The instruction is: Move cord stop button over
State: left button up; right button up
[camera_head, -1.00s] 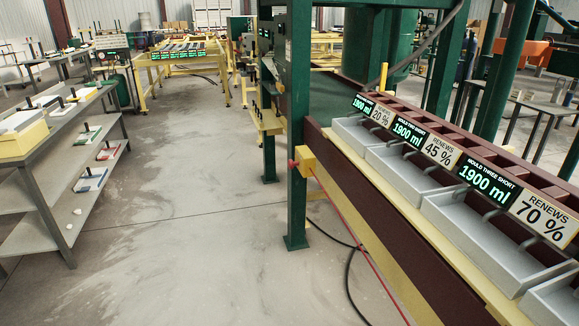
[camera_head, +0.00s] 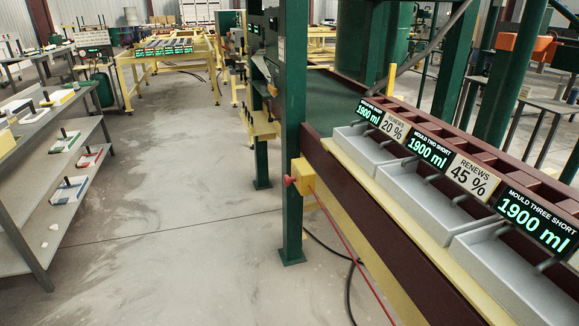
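The cord stop is a yellow box (camera_head: 304,174) with a red button (camera_head: 289,181) on its left side. A red cord (camera_head: 345,254) runs from the box down and to the right along the machine's side. Neither of my grippers shows in the head view.
The maroon machine (camera_head: 400,232) with grey trays (camera_head: 425,200) and mould signs (camera_head: 428,149) fills the right side. Grey shelves (camera_head: 50,180) with small items stand at the left. The concrete floor (camera_head: 170,240) between them is clear. A black cable (camera_head: 350,290) lies near the post.

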aim_at(287, 179)
jog(key=i+j, duration=0.15)
jog(key=i, duration=0.4)
jog(key=i+j+z, duration=0.1)
jog(key=i, duration=0.45)
jog(key=i+j+z, duration=0.1)
jog(key=i, duration=0.5)
jog(key=k+z, duration=0.1)
jog(key=z, duration=0.25)
